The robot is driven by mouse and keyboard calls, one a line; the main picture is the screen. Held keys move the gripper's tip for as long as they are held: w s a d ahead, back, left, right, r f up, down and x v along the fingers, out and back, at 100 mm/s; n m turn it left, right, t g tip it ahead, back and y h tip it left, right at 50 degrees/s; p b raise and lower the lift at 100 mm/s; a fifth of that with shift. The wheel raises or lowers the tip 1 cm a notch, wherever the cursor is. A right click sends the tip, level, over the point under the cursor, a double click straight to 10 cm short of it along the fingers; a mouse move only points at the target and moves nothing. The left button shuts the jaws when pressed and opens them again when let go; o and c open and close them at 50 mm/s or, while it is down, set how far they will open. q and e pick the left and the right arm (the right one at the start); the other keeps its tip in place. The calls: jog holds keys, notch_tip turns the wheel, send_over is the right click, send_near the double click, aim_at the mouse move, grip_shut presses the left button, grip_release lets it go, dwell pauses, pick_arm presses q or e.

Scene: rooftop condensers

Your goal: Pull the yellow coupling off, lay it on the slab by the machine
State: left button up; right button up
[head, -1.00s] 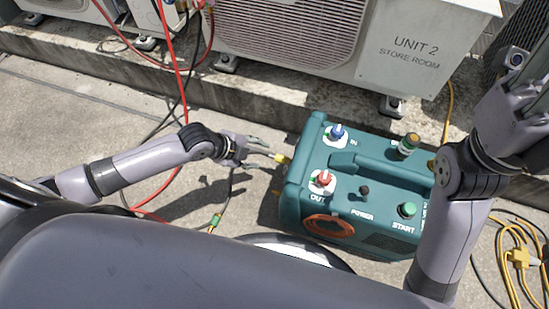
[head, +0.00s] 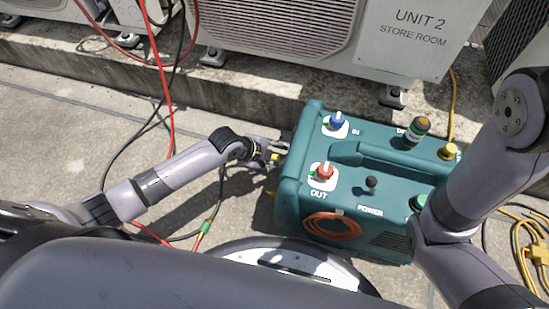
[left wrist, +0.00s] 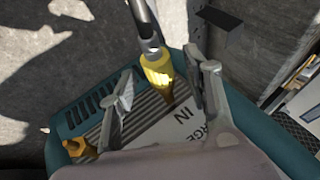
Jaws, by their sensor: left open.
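The teal machine (head: 345,185) stands on the concrete slab (head: 60,140). The yellow coupling (left wrist: 157,68) is on the machine's left side, by the IN label, with a hose end running up from it. My left gripper (head: 277,150) is at that side; in the left wrist view its fingers (left wrist: 165,82) are open, one on each side of the coupling, with gaps visible. In the head view the fingers partly hide the coupling. My right arm crosses the right of the head view; its gripper is outside the picture.
A second brass-yellow fitting (left wrist: 78,147) sits lower on the same side. Red and black hoses (head: 167,90) lie left of the machine. The UNIT 2 condenser (head: 400,40) stands behind on a raised ledge. A yellow cable (head: 528,258) lies at the right. Bare slab lies left.

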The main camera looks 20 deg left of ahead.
pick_arm(q)
jog(key=shift+c, duration=0.5)
grip_shut()
dwell(0.6)
